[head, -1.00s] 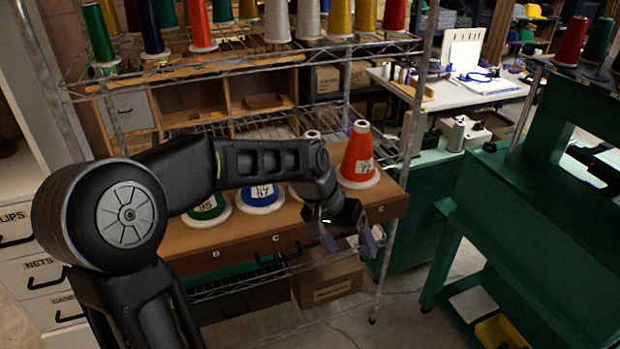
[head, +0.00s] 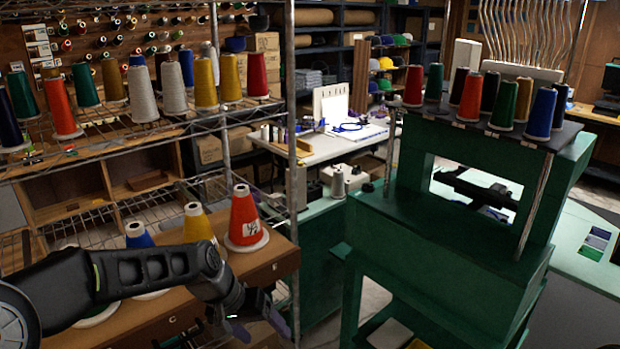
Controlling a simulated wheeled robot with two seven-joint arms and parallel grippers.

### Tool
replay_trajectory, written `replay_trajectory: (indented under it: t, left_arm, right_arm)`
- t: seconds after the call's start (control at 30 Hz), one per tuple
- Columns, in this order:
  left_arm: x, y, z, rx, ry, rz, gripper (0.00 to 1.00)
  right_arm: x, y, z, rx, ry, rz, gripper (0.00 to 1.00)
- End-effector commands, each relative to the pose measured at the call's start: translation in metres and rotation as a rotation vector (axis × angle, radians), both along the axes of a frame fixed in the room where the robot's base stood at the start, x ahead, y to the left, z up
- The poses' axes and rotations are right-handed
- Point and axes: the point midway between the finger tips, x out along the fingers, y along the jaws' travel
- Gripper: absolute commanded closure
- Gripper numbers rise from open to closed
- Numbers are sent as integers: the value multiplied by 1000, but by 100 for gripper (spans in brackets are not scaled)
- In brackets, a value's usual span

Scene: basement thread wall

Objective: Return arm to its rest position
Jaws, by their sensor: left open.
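My left arm comes in from the lower left of the head view. Its gripper (head: 262,328) is open and empty at the front edge of the brown shelf board (head: 285,262), below the orange cone. The orange thread cone (head: 243,218), with a white label and white base, stands upright at the board's right end. A yellow cone (head: 198,226) and a blue cone (head: 138,235) stand to its left, partly hidden behind my left arm. My right gripper is not in view.
A wire rack post (head: 291,150) rises right of the board. A green machine (head: 440,240) with several cones on top fills the right side. A white table (head: 325,148) stands behind. Several cones line the upper rack shelf (head: 100,150).

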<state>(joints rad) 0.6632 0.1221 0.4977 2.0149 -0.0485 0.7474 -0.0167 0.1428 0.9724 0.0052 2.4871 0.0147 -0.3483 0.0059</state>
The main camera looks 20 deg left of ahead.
Motion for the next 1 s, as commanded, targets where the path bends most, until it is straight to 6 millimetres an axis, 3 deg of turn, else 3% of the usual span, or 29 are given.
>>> replay_trajectory:
  t: [0.1, 0.27, 0.37, 0.47, 0.57, 0.7, 0.8, 0.9, 1.0]
  left_arm:
    - [3, 1, 1, 2, -13, 6, 25]
    - [29, 8, 1, 15, -131, 67, 25]
    - [38, 10, -35, 0, -186, 141, 25]
    - [28, -17, -104, -42, -182, 186, 25]
    - [-4, -55, -170, -66, -137, 198, 25]
    - [-75, -105, -244, -66, -26, 159, 25]
    - [-132, -131, -279, -52, 66, 104, 25]
    - [-180, -147, -300, -39, 156, 43, 25]
    - [-210, -157, -312, -30, 216, -9, 25]
  right_arm:
    - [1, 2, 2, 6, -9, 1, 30]
    - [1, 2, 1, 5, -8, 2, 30]
    - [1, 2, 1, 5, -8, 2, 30]
    - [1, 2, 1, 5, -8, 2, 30]
    - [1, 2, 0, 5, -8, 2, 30]
    - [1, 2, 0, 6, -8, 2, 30]
    - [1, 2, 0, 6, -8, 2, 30]
    - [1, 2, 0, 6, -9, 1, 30]
    - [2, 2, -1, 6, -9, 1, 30]
